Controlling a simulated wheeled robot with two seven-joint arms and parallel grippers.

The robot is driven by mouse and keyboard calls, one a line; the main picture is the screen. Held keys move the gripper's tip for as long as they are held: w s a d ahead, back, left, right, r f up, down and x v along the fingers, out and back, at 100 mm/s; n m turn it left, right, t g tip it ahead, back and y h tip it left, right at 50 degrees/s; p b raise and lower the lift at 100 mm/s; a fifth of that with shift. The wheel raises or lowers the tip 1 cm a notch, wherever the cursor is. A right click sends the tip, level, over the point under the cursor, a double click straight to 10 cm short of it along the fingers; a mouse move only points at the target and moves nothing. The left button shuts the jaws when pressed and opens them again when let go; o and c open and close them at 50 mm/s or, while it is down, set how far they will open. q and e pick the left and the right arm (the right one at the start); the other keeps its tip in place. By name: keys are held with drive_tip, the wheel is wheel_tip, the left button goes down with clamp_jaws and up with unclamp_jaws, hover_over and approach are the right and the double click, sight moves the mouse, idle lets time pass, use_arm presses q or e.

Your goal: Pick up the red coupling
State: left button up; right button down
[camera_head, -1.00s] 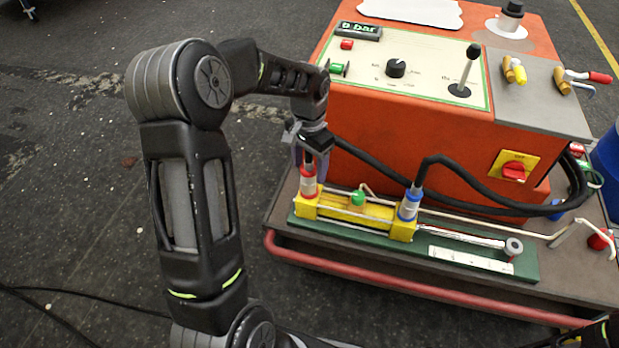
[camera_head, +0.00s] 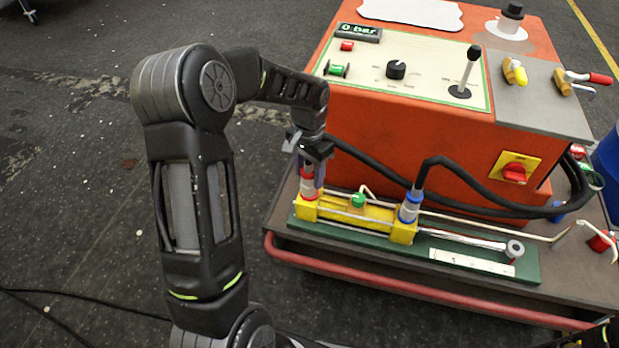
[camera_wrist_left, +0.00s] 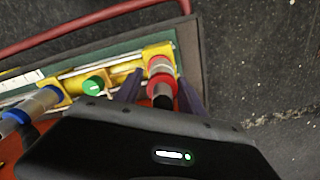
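The red coupling (camera_head: 307,187) is a red and white collar standing upright on the left end of the yellow cylinder (camera_head: 375,213), with a black hose at its top. In the left wrist view the red coupling (camera_wrist_left: 161,76) sits between the two purple-grey fingers. My left gripper (camera_head: 311,172) points down over it, one finger on each side. The left gripper (camera_wrist_left: 160,90) looks open, with a small gap beside the coupling. Its fingers partly hide the coupling's upper part in the head view.
A blue coupling (camera_head: 410,206) with its hose stands on the cylinder's right end. A green knob (camera_head: 358,200) sits between. The orange power unit (camera_head: 420,140) rises close behind. A red rail (camera_head: 400,286) edges the cart. Black hoses run along the unit.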

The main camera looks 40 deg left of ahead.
use_arm(q)
clamp_jaws()
idle(0.4)
drive_tip(key=shift+r, duration=0.1)
wheel_tip(320, 180, up, 10)
drive_tip(key=shift+f+p, duration=0.1)
drive_tip(key=shift+p, duration=1.05)
drive_tip(key=d+r+n+p, duration=0.1)
drive_tip(key=d+p, duration=1.6)
drive_tip(key=p, duration=0.1)
drive_tip(key=shift+w+r+n, duration=0.15)
drive_tip(key=shift+r+n, duration=0.15)
drive_tip(key=shift+r, duration=0.05)
